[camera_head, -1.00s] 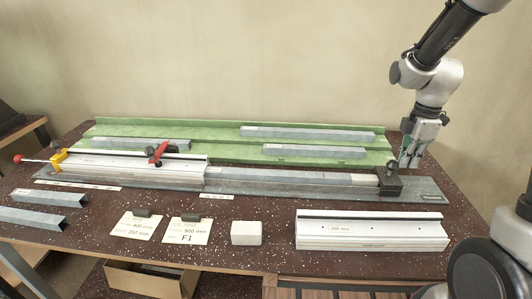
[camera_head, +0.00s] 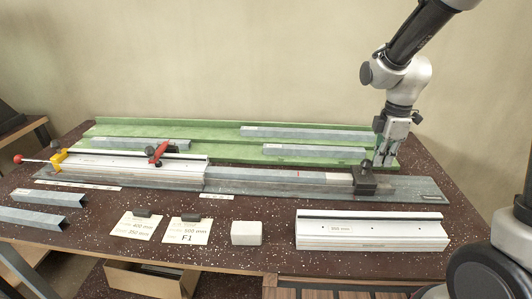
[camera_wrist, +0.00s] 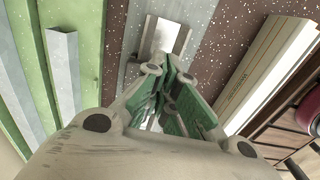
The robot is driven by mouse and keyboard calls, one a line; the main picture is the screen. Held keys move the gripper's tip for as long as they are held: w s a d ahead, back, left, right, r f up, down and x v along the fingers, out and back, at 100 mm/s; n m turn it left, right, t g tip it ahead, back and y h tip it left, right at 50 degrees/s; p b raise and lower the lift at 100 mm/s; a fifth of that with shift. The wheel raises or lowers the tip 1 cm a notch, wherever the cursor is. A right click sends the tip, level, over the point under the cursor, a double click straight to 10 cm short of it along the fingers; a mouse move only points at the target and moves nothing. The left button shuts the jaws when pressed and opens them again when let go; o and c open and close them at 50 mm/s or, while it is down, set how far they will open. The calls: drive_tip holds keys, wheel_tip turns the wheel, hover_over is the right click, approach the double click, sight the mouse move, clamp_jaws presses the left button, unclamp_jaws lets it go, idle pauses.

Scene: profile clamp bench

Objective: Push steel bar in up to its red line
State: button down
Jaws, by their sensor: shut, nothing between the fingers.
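The steel bar (camera_head: 265,175) lies along the grey base plate, reaching out of the right end of the white clamp profile (camera_head: 130,168). Its thin red line (camera_head: 298,177) shows on the exposed part, well right of the clamp profile's end. A dark sliding block (camera_head: 371,182) with a knob stands at the bar's right end and seems to touch it. My gripper (camera_head: 384,162) is shut and empty, pointing down just behind and right of the block; contact is unclear. In the wrist view its green fingers (camera_wrist: 178,105) are together and hide part of the plate.
A green rack (camera_head: 215,152) behind holds several loose bars. A red-handled clamp (camera_head: 158,152) and yellow stop (camera_head: 58,160) sit at left. A white profile (camera_head: 372,232), white block (camera_head: 246,233) and cards stand in front. The base plate (camera_head: 415,190) is clear right of the block.

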drive_tip(key=shift+a, duration=13.9)
drive_tip(key=shift+d, duration=0.75)
wheel_tip(320, 180, up, 7)
